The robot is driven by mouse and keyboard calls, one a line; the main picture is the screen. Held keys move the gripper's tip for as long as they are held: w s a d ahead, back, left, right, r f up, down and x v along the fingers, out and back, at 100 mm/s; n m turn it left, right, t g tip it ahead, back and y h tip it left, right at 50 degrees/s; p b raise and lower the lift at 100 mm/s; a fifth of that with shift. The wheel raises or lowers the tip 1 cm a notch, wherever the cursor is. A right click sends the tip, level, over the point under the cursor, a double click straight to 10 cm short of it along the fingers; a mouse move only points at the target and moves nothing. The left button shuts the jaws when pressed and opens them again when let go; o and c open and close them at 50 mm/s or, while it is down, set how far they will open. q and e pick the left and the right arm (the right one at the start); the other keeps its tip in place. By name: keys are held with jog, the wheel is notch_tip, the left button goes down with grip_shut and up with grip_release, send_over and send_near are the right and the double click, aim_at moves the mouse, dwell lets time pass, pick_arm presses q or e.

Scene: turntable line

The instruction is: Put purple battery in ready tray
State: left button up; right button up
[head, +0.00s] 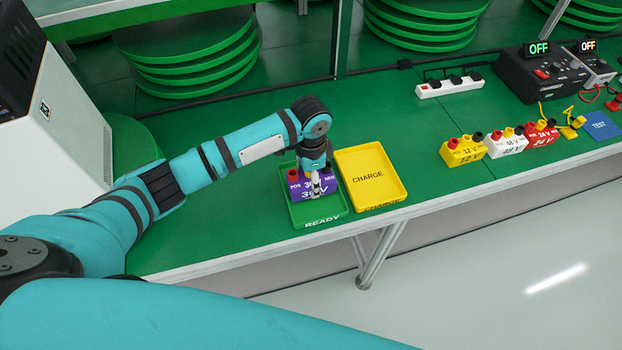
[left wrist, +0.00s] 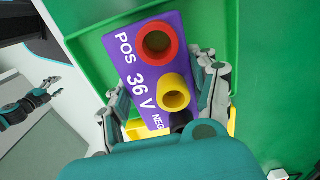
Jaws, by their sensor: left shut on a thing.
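The purple 36 V battery (head: 313,186) has red, yellow and black sockets on top and also shows in the left wrist view (left wrist: 142,75). My left gripper (head: 316,182) is shut on it from above, with one finger on each side. The battery is over the inside of the green ready tray (head: 321,217); I cannot tell whether it touches the tray's floor. The arm and gripper hide part of the battery and the tray's back. My right gripper (left wrist: 50,90) shows at the left of the left wrist view, its fingers apart and empty, away from the battery.
The empty yellow charge tray (head: 371,175) stands just right of the ready tray. Yellow, white and red batteries (head: 497,143) stand farther right, near a blue test pad (head: 602,125). A power strip (head: 449,86) lies at the back. The table's front edge is close.

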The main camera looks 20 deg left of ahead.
pick_arm(q)
jog(key=shift+f, duration=0.75)
pick_arm(e)
jog(key=shift+s+r, duration=0.1)
jog(key=shift+s, duration=0.75)
pick_arm(q)
jog(key=shift+f, duration=0.1)
jog(key=o, duration=1.7)
pick_arm(e)
jog(key=shift+w+a, duration=0.25)
jog(key=shift+w, duration=0.05)
